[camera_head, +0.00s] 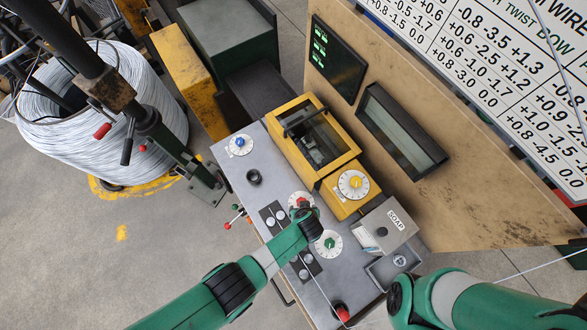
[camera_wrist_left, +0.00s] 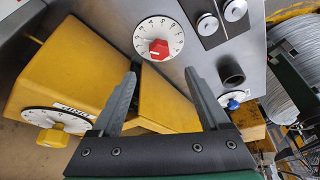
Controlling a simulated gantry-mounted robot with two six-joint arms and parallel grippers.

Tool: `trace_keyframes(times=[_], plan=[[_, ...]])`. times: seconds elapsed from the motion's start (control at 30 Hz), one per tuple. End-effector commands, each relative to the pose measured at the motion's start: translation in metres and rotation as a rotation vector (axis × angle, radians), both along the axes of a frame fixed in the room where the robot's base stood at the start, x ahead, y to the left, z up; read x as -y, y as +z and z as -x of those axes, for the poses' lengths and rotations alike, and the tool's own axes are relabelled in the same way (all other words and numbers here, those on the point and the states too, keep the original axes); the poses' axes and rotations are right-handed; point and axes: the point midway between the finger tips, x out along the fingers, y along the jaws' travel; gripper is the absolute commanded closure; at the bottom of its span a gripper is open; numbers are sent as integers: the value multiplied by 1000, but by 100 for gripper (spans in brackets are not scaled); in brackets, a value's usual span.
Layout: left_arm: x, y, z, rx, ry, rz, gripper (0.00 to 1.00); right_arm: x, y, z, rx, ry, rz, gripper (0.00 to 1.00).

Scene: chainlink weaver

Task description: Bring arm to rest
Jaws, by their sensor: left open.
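My left arm (camera_head: 262,262) reaches in from the lower left over the grey control panel (camera_head: 262,205). Its wrist end is above the panel, near the red-knob dial (camera_head: 300,197) and the green-knob dial (camera_head: 329,244). In the head view its fingers cannot be made out. In the left wrist view my left gripper (camera_wrist_left: 160,73) is open, its two grey fingers apart with nothing between them. Beyond the fingers are a yellow housing (camera_wrist_left: 85,65) and the red-knob dial (camera_wrist_left: 158,40). My right arm (camera_head: 440,299) shows at the lower right; its gripper is out of view.
A yellow-framed window box (camera_head: 330,160), a yellow-knob dial (camera_head: 353,184) and a grey SOAP box (camera_head: 380,230) stand on the panel. A wire coil (camera_head: 160,95) is at the left. A brown backboard (camera_head: 470,200) rises behind. Open floor (camera_head: 60,240) lies at lower left.

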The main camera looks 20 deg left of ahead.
Motion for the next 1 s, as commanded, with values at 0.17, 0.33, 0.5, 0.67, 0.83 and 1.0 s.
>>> trace_keyframes(times=[0.17,0.33,0.5,0.67,0.83,1.0], plan=[[0,0,0,0,0,0,21,0,0,0,0,0,0,27],[0,0,0,0,1,0,21,0,0,0,0,0,0,27],[-1,0,0,0,3,0,21,0,0,0,0,0,0,27],[-24,17,-31,37,80,20,21,0,0,0,0,0,0,27],[-37,107,-122,265,184,145,21,0,0,0,0,0,0,27],[-58,238,-199,553,222,271,21,0,0,0,0,0,0,27]])
